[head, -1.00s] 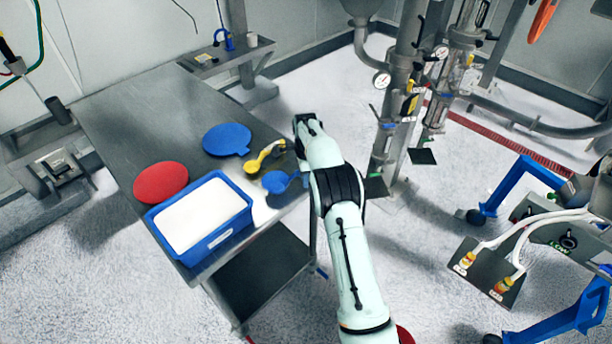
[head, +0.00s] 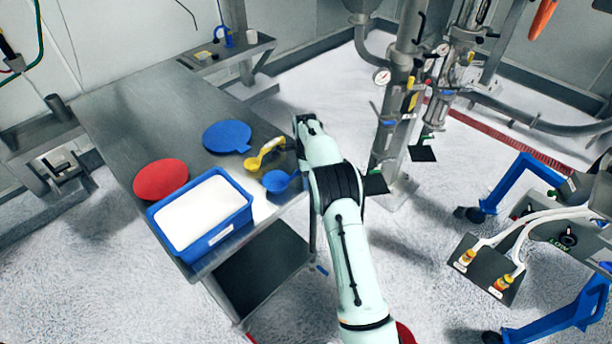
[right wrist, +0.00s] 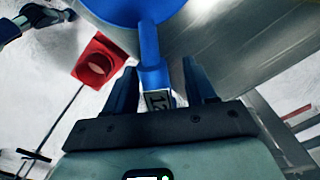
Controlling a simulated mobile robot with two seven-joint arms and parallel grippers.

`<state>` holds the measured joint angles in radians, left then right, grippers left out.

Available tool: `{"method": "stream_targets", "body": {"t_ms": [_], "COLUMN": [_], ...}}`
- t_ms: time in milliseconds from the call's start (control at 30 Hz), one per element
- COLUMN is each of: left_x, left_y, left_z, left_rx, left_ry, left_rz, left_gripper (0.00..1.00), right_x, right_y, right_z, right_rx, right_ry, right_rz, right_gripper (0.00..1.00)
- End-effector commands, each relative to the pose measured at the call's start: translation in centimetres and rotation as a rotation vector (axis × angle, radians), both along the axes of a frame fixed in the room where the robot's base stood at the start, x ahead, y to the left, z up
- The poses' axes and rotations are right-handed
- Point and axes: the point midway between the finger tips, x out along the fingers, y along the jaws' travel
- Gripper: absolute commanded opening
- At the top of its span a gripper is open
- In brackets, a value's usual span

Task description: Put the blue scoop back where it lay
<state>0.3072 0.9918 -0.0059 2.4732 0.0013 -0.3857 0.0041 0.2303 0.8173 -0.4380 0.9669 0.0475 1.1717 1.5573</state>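The blue scoop (head: 276,181) is at the right edge of the steel table, beside the yellow scoop (head: 254,162). Its handle points right, toward my right gripper, whose fingers are hidden behind my wrist in the head view. In the right wrist view the blue scoop's bowl (right wrist: 130,8) is at the top and its labelled handle (right wrist: 151,60) runs down between the fingers of my right gripper (right wrist: 160,80). The fingers are apart, with a visible gap on the right side of the handle. My left gripper is not in view.
The steel table (head: 140,110) also holds a blue tub (head: 222,234) of white powder, a red disc (head: 161,180) and a blue disc (head: 227,136). The table's far part is clear. A metal pipe assembly (head: 398,110) stands on the floor to the right.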

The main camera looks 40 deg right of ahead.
Motion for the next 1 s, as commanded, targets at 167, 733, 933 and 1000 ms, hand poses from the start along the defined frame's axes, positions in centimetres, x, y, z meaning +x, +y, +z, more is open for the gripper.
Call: {"method": "stream_targets", "body": {"t_ms": [167,733,933,1000], "left_x": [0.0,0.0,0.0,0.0], "left_y": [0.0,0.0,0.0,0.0], "left_z": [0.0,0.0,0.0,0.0], "left_rx": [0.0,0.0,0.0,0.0], "left_ry": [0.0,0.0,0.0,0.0], "left_rz": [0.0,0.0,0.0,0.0], "left_gripper": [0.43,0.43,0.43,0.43], "right_x": [0.0,0.1,0.1,0.0], "right_y": [0.0,-0.1,-0.1,0.0], "right_z": [0.0,9.1,12.2,12.8], "right_rx": [0.0,-0.004,-0.002,-0.002], "right_ry": [0.0,-0.005,-0.002,-0.001], "right_rz": [0.0,0.0,-0.001,0.0], "right_gripper": [0.55,0.55,0.55,0.55]}}
